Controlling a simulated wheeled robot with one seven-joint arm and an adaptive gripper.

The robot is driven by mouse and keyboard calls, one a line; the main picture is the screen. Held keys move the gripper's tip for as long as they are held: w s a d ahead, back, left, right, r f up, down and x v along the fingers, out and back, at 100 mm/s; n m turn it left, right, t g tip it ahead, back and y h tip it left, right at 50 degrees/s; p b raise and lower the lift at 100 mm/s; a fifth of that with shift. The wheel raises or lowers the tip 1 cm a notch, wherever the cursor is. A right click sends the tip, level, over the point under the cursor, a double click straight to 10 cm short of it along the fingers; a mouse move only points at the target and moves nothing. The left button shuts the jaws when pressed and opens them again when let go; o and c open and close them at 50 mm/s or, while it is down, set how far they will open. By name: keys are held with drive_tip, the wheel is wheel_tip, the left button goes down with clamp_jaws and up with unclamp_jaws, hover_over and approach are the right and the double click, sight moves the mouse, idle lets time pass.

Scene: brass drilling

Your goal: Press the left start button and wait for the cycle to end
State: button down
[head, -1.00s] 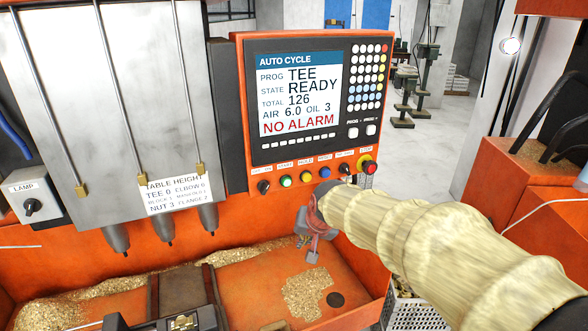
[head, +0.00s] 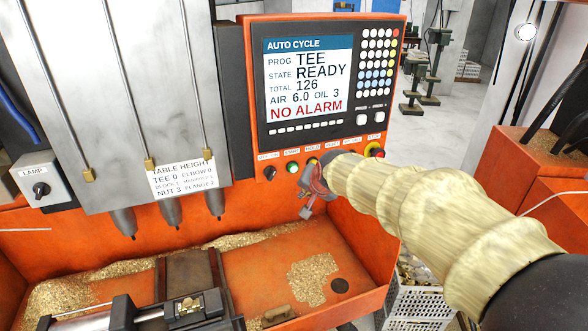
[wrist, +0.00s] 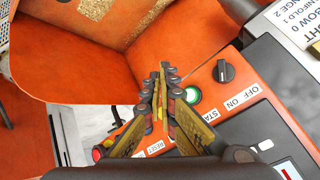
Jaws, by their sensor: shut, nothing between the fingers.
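The green START button (head: 292,168) is on the orange panel's button row, right of the black OFF-ON knob (head: 269,173). My gripper (head: 306,212) is shut and empty, in front of the panel, its tips lower and slightly right of the button in the head view. In the wrist view my fingers (wrist: 163,70) point past the green button (wrist: 192,95), which shows just to their right. I see no contact. The screen (head: 306,80) reads AUTO CYCLE, PROG TEE, STATE READY, TOTAL 126, NO ALARM. My wrist and forearm hide some buttons to the right.
A red stop button (head: 374,149) sits at the row's right end. Drill spindles (head: 171,212) hang at left above a fixture holding a brass part (head: 190,305). Brass chips (head: 312,280) lie in the orange tray. A white crate (head: 418,308) stands below right.

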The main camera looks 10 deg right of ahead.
sight(293, 168)
drive_tip(key=w+a+p, duration=0.1)
drive_tip(key=w+p, duration=0.1)
drive_tip(key=w, duration=0.5)
drive_tip(key=shift+w, duration=0.3)
drive_tip(key=shift+w+a, duration=0.1)
idle(1.1)
drive_tip(key=shift+w, duration=0.3)
